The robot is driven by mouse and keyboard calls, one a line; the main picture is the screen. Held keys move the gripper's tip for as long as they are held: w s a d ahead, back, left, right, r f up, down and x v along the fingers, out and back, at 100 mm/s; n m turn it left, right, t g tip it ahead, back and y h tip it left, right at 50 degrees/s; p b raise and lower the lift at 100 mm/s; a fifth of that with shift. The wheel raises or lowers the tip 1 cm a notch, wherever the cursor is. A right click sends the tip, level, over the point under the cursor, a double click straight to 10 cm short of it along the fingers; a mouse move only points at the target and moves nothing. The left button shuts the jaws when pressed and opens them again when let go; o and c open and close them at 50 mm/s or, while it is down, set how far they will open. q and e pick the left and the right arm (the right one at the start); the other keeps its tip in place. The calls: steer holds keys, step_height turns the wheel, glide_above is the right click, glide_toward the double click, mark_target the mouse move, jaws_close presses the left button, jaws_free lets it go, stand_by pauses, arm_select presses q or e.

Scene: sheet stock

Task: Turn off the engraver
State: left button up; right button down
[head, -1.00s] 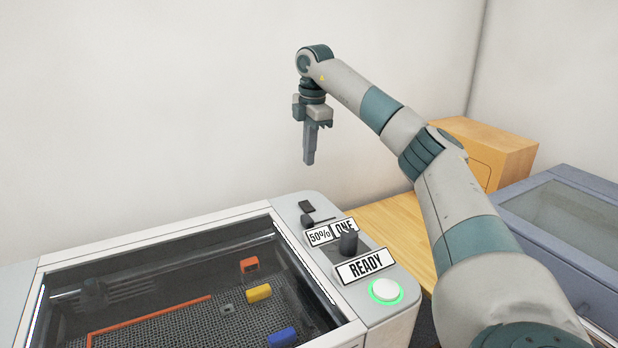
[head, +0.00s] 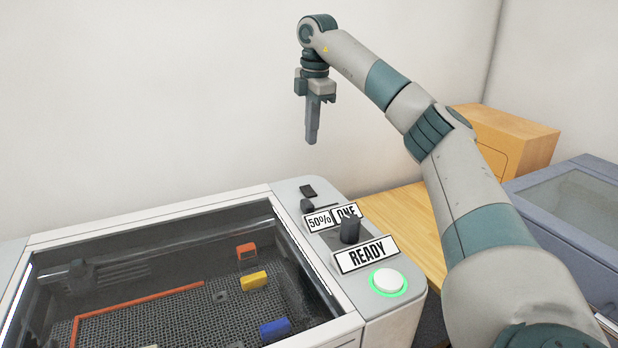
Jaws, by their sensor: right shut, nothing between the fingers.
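The engraver (head: 345,293) stands at lower left, its dark glass lid (head: 150,240) closed over a mesh bed. Its control panel on the right side carries a black rocker switch (head: 308,191), a slider (head: 307,206), a dark knob (head: 350,230) and a round white button (head: 388,281) with a lit green ring. Labels read "50%", "ONE" and "READY" (head: 367,254). My right gripper (head: 312,138) is shut and empty, pointing down in the air above and behind the panel, touching nothing. My left gripper is not in view.
Inside the engraver lie an orange block (head: 246,252), a yellow block (head: 254,282), a blue block (head: 275,329) and an orange strip (head: 140,305). A wooden box (head: 510,135) and a grey-blue lidded case (head: 585,200) stand at right. A white wall is behind.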

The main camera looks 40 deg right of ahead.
mark_target(308, 187)
steer(key=f+p, duration=0.1)
steer(key=f, duration=0.3)
steer(key=w+f+p, duration=0.1)
steer(key=f+p, duration=0.1)
steer(key=f, duration=0.2)
steer(key=f+p, duration=0.2)
steer(key=f, duration=0.3)
steer(key=shift+w+d, duration=0.25)
steer(key=shift+d, duration=0.05)
steer(key=shift+f, duration=0.35)
steer(key=shift+f, duration=0.1)
